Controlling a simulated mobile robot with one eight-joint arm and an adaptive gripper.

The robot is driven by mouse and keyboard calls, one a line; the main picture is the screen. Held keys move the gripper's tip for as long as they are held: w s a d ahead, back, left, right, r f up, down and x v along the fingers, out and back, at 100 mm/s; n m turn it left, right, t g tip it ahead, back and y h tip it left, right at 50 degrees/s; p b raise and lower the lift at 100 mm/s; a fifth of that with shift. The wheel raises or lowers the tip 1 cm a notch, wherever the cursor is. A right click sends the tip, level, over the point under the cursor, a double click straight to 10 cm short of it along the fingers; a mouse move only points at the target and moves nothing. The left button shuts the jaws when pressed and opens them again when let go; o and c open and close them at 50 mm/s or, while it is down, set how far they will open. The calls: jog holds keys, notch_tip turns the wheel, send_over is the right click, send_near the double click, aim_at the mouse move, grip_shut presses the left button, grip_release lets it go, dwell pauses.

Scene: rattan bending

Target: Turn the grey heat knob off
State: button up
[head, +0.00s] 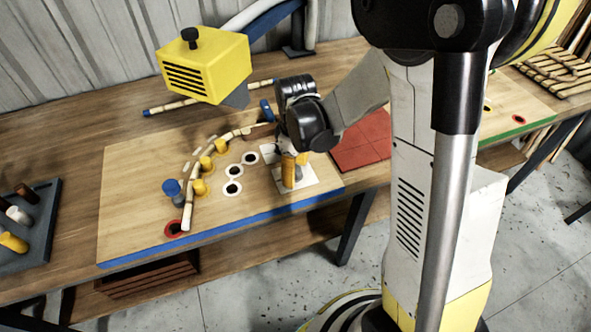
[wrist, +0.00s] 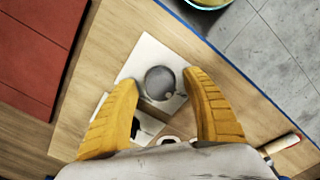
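The grey heat knob (wrist: 160,82) is round and stands on a white plate (wrist: 148,52) in the wrist view. My gripper (wrist: 161,86) is open, with one yellow finger on each side of the knob. A narrow gap shows between each finger and the knob, so I see no contact. In the head view my gripper (head: 291,172) points down over the white plate (head: 306,184), near the board's front right corner. There the fingers mostly hide the knob. Its turned position is not clear.
A curved rattan strip (head: 203,168) lies among yellow and blue pegs on the wooden board (head: 130,205). A yellow vented box (head: 205,68) hangs above the board. A dark tray (head: 38,215) with tools sits at far left.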

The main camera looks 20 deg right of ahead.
aim_at(296, 172)
notch_tip(296, 172, up, 12)
dwell(0.6)
jog(key=shift+s+r, duration=0.1)
jog(key=s+r+m+t, duration=0.2)
jog(key=s+m+t, duration=0.1)
jog(key=s, duration=0.3)
jog(key=s+r+m+t, duration=0.3)
jog(key=s+m+t, duration=0.1)
jog(key=s+m, duration=0.2)
jog(key=shift+s+r, duration=0.2)
jog(key=shift+r, duration=0.15)
